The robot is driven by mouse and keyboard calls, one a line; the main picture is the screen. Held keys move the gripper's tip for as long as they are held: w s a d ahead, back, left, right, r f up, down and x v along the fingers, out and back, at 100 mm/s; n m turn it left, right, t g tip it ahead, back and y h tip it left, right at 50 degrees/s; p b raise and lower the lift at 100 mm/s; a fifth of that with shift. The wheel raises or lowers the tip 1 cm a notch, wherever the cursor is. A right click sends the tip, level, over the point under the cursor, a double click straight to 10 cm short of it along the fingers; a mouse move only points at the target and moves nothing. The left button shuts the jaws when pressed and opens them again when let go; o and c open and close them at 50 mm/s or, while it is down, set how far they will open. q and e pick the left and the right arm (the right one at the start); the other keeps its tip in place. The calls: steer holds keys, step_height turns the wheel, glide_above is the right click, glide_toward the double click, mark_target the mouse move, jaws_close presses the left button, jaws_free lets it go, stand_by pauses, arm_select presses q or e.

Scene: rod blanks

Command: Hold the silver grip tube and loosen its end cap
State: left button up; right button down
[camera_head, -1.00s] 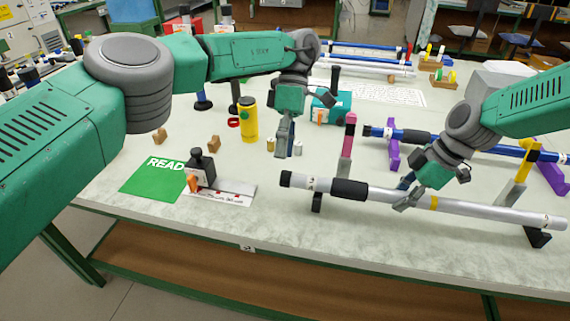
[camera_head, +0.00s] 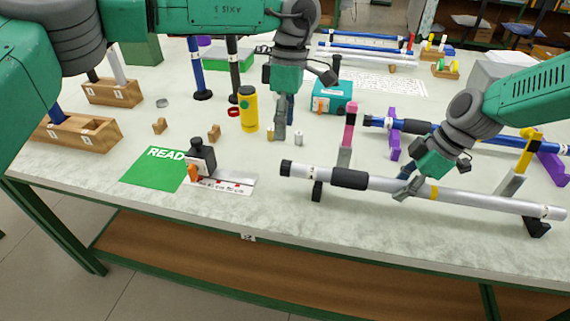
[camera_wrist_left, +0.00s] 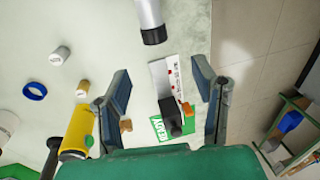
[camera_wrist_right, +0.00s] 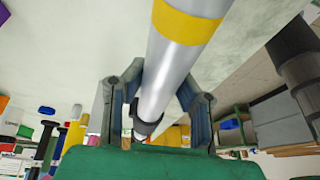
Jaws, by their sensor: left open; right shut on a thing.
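The silver grip tube (camera_head: 470,200) lies across two black-footed rests, with a black grip sleeve (camera_head: 349,178) and a black end cap (camera_head: 286,168) at its left end. My right gripper (camera_head: 408,186) is shut on the tube between the sleeve and the yellow band (camera_head: 434,192). The tube also runs between its fingers in the right wrist view (camera_wrist_right: 168,75). My left gripper (camera_head: 283,125) is open and empty, behind and above the cap end. In the left wrist view the cap (camera_wrist_left: 153,36) shows beyond the open fingers (camera_wrist_left: 166,95), apart from them.
A blue tube (camera_head: 375,122) lies behind on purple rests.

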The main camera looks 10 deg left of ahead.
mark_target(285, 161)
arm_select(q)
steer(key=shift+t, duration=0.8)
steer(key=f, duration=0.7)
steer(key=s+f, duration=0.1)
steer(key=f, duration=0.3)
steer(key=shift+s+d, duration=0.1)
steer(key=shift+d, duration=0.1)
jaws_close()
